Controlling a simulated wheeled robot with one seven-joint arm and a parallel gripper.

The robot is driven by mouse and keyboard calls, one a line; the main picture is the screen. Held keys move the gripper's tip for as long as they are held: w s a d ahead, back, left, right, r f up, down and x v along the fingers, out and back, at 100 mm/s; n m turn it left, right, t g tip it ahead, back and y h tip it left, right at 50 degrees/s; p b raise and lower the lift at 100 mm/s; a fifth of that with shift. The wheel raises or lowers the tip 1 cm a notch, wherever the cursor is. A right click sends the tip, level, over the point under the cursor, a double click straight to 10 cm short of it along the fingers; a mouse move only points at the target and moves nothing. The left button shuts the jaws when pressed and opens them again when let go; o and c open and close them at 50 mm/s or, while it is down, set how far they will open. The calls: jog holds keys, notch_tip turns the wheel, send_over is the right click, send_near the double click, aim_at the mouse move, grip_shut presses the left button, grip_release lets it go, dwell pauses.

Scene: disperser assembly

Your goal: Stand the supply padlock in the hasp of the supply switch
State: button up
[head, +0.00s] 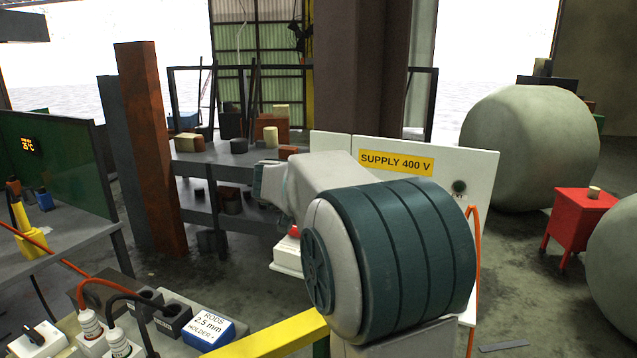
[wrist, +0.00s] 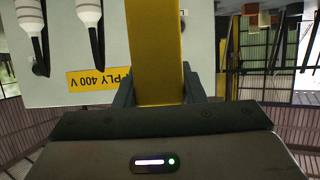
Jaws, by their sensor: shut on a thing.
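The white supply panel (head: 478,165) with the yellow "SUPPLY 400 V" label stands behind my arm in the head view. The panel (wrist: 70,55) shows upside down in the wrist view. A white box with a red part (head: 287,255), apparently the supply switch, shows low at the panel's left; my arm partly covers the area. I cannot make out the hasp. In the wrist view my gripper (wrist: 158,90) is shut on a yellow piece, apparently the supply padlock (wrist: 155,50). It runs up out of the frame, and its shackle is not visible. My arm hides the fingertips in the head view.
An orange cable (head: 472,270) hangs at the panel's right. White plugs with cables (head: 90,325) and a blue rod holder box (head: 208,328) are at the lower left. A yellow bar (head: 265,340) crosses the bottom. A rust-brown post (head: 150,150) stands left of my arm.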

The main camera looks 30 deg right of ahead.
jog(key=shift+a+f+b, duration=0.1)
jog(key=shift+f+b, duration=1.3)
jog(key=shift+f, duration=1.45)
jog(key=shift+p, duration=1.75)
jog(key=shift+f+b, duration=1)
jog(key=shift+f, duration=1.25)
jog(key=o, duration=1.1)
jog(key=shift+o, duration=0.2)
jog(key=p+v, duration=0.2)
jog(key=v, duration=1.1)
jog(key=shift+s+a, duration=0.25)
jog(key=shift+a, duration=0.05)
jog(key=shift+r, duration=0.1)
